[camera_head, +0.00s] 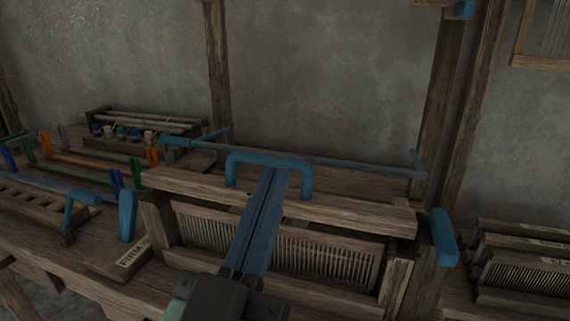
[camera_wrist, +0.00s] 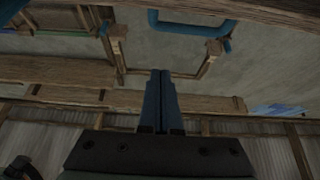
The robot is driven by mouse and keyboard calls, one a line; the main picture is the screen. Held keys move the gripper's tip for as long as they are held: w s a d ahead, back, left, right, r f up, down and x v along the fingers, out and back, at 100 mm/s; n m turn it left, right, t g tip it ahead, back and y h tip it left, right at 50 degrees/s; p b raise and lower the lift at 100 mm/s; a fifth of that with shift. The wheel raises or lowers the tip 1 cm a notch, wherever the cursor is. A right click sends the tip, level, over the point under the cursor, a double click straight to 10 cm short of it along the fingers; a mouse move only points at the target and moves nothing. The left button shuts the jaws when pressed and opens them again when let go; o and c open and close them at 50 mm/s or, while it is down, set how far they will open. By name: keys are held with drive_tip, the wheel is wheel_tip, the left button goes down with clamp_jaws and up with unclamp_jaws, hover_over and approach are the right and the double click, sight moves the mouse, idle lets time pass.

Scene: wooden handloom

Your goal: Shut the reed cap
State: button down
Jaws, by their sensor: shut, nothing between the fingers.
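The reed cap (camera_head: 355,212) is a long wooden beam with a blue U-shaped handle (camera_head: 268,160) standing on it. It lies along the top of the wooden frame that holds the reed (camera_head: 325,260), a row of fine upright slats. I cannot tell whether the cap is fully seated. My gripper (camera_head: 272,175) is shut and empty, its long blue fingers reaching up in front of the cap to the handle's opening. Whether they touch it is unclear. In the wrist view the shut fingers (camera_wrist: 160,78) lie below the blue handle (camera_wrist: 188,27). The fingers hide part of the reed and cap.
Blue levers stand at the left (camera_head: 128,215) and right (camera_head: 444,237) ends of the frame. A labelled wooden block (camera_head: 120,260) lies at left. A blue-grey bar (camera_head: 320,162) runs behind the cap. Spare reeds (camera_head: 525,262) stand at right, a rack of coloured pegs at left.

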sight(267, 162)
drive_tip(key=w+a+r+g+y+p, duration=0.25)
drive_tip(key=r+g+p, duration=0.35)
drive_tip(key=p, duration=2.6)
drive_tip(key=shift+g, duration=0.4)
drive_tip(key=w+f, duration=0.1)
drive_tip(key=w, duration=0.1)
drive_tip(key=w+d+f+p, duration=0.1)
drive_tip(key=w+f, duration=0.1)
drive_tip(key=w+f+p, duration=0.1)
drive_tip(key=w, duration=0.1)
drive_tip(key=shift+w+d+f, duration=0.15)
drive_tip(key=shift+d+f, duration=0.25)
drive_tip(key=shift+s+a+f, duration=0.1)
drive_tip(key=shift+s+f, duration=0.1)
